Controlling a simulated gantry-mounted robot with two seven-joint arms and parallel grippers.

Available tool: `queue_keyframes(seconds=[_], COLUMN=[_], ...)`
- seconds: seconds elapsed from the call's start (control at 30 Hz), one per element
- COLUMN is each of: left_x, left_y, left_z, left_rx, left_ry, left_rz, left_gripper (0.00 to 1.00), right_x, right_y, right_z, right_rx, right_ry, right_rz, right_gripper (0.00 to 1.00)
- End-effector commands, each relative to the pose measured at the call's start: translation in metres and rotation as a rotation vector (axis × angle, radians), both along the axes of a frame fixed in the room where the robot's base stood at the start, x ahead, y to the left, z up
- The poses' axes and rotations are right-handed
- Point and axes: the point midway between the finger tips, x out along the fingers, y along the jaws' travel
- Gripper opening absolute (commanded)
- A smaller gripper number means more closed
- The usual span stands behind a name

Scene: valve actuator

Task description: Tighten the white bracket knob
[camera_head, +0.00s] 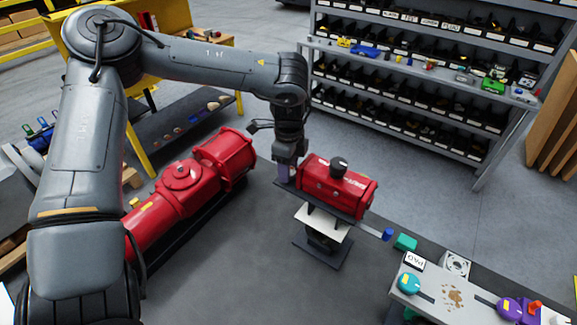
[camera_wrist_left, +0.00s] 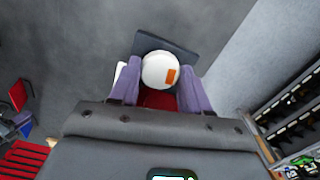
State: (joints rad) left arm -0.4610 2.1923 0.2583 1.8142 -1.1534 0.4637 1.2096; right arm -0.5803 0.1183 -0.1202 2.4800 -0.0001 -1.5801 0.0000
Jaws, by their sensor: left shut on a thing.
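My left gripper (camera_head: 284,174) points down at the left end of the small red valve actuator (camera_head: 330,184), which has a black knob (camera_head: 338,165) on top. In the left wrist view, a round white knob (camera_wrist_left: 158,72) with an orange mark sits between the two purple fingers of this gripper (camera_wrist_left: 162,80), which is shut on it. The gripper hides the white knob in the head view. Red body shows just below the knob in the wrist view. The actuator rests on a stand with a white plate (camera_head: 322,222). My right gripper is not in view.
A large red actuator (camera_head: 185,187) lies left of the gripper. Bin shelves (camera_head: 420,70) stand behind. Grey table is bare in front of the stand.

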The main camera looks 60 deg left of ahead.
Motion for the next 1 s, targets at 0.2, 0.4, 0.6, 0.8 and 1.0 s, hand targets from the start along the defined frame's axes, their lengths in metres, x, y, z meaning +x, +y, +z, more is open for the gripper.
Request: queue_keyframes(seconds=[0.2, 0.4, 0.6, 0.8, 1.0], left_x=[-0.0001, 0.0000, -0.0001, 0.0000, 0.0001], left_y=[-0.0001, -0.0004, -0.0004, -0.0002, -0.0002], left_z=[0.0003, 0.0005, 0.0006, 0.0004, 0.0010], left_rx=[0.001, 0.000, 0.000, 0.000, 0.000], left_ry=[0.001, 0.000, 0.000, 0.000, 0.000], left_rz=[-0.180, -0.210, -0.209, -0.208, -0.207], left_gripper=[0.16, 0.16, 0.56, 0.72, 0.72], right_x=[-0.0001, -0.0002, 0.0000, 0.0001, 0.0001], right_y=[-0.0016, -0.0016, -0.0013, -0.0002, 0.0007], right_z=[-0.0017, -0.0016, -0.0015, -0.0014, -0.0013], right_rx=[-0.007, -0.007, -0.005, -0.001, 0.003], right_ry=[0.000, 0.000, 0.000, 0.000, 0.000], right_rz=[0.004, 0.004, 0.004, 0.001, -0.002], right_gripper=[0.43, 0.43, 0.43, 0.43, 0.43])
